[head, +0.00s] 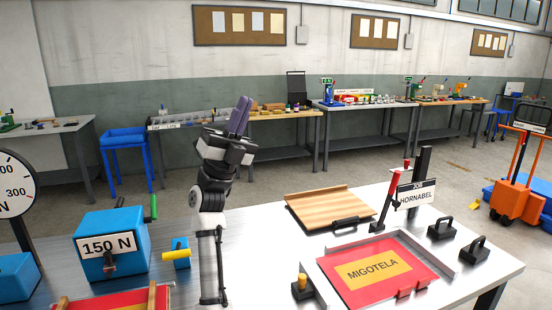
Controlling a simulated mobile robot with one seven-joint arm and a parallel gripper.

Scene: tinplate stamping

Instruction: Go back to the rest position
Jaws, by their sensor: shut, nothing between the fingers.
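My gripper (240,117) is raised upright above the metal workbench (255,260), left of the picture's middle. Its two purple-grey fingers point up and lie together, shut, with nothing held between them. My gripper is clear of everything on the bench and touches nothing.
Left on the bench are a blue box marked 150 N (90,262) and a dial gauge (14,185). Right are a wooden board (320,208), a red MIGOTELA plate (340,290) in a frame, a HORNABEL sign (416,194) and black-handled blocks (441,230). An orange cart (516,190) stands beyond.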

